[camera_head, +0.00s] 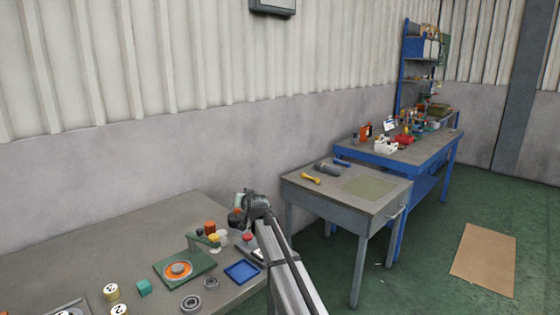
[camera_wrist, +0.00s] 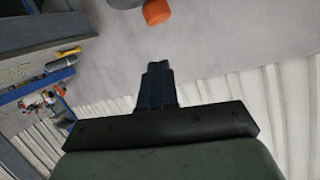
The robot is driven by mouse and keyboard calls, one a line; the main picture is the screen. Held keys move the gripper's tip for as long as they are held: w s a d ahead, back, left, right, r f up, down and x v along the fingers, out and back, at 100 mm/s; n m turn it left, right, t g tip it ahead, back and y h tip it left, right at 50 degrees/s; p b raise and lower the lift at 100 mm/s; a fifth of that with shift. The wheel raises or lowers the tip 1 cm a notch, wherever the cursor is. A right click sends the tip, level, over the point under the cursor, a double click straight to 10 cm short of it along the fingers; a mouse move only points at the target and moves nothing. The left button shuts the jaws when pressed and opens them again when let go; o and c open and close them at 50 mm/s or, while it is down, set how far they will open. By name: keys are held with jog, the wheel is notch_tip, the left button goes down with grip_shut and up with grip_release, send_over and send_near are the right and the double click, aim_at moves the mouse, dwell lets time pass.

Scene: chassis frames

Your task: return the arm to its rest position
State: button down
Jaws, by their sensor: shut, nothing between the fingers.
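My arm rises from the bottom of the head view and bends near the right end of the grey table. In the head view its links hide the fingers, so my gripper cannot be made out there. In the wrist view my gripper (camera_wrist: 157,70) shows at the middle, its dark fingers together with nothing between them. Beyond the fingertips, an orange piece (camera_wrist: 157,12) shows at the top edge.
A smaller table (camera_head: 300,193) and a blue workbench (camera_head: 420,153) stand right. A brown mat (camera_head: 485,260) lies on open floor.

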jog(key=w+d+f+m+t+h, duration=0.15)
jog(key=d+f, duration=0.25)
jog(key=d, duration=0.8)
jog(key=w+d+f+m+h, duration=0.15)
jog(key=d+f, duration=0.25)
jog(key=d, duration=0.7)
jog(key=s+d+f+g+h, duration=0.15)
jog(key=s+f, duration=0.25)
jog(key=f, duration=0.4)
jog(key=s+d+f+g, duration=0.2)
jog(key=s+d+f, duration=0.15)
jog(key=f, duration=0.45)
jog(key=s+d+f+g, duration=0.1)
jog(key=s+f, duration=0.4)
jog(key=f, duration=0.2)
jog(key=s+d+f+n+g, duration=0.1)
jog(key=s+f+g, duration=0.3)
jog(key=s+f, duration=0.95)
jog(key=s+d+f+g, duration=0.1)
jog(key=s+f+g, duration=0.3)
jog(key=s+f, duration=0.95)
jog(key=s+g, duration=0.8)
jog(key=s, duration=2.9)
jog(key=shift+s+d+n+g, duration=0.15)
jog(key=shift+d+n+g, duration=0.05)
jog(key=shift+n+g, duration=0.2)
jog(key=shift+r+h, duration=0.1)
jog(key=shift+h, duration=0.15)
